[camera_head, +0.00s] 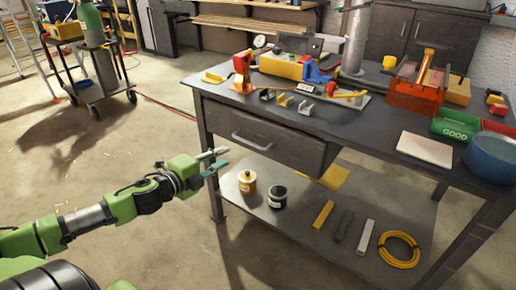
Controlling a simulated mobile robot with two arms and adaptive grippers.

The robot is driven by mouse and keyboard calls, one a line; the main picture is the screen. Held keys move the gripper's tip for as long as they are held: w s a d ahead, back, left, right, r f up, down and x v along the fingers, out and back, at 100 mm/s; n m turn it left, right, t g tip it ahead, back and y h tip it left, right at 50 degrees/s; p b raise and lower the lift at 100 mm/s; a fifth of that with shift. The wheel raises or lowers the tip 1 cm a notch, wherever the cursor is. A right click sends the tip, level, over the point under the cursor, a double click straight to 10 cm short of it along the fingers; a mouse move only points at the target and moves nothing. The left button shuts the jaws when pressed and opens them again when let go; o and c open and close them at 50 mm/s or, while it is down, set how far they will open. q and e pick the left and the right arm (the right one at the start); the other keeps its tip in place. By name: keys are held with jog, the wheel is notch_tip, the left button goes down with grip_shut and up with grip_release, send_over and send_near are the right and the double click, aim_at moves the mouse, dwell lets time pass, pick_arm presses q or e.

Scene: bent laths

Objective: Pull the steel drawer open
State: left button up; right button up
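My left gripper (226,158) comes in from the left, with green and grey parts. Its two fingers are apart with nothing visible between them. It shows just left of and a little below the handle, and I see no contact with it. How far it stands from the drawer front in depth is hard to tell. My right gripper is not in view.
The workbench top (378,131) carries a vice, tools, an orange bin (415,95) and a blue bowl (491,157). The lower shelf (300,232) holds a yellow tin (247,182), a dark tin (277,197) and a yellow cable coil (399,249).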

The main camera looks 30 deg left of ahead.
pick_arm(q)
jog(key=b, duration=0.2)
send_near(249, 143)
jog(key=shift+r+x, duration=0.25)
jog(key=shift+x, duration=0.9)
jog(key=x, duration=0.6)
jog(key=shift+a+f+p, duration=0.2)
jog(key=shift+f+p, duration=0.1)
jog(key=shift+x, duration=1.15)
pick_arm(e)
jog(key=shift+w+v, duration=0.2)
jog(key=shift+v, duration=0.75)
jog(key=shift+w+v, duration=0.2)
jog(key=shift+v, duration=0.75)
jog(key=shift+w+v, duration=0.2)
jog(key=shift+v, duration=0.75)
pick_arm(q)
jog(key=shift+f, duration=0.1)
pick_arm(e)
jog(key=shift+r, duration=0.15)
pick_arm(q)
jog(key=shift+s, duration=0.1)
grip_shut()
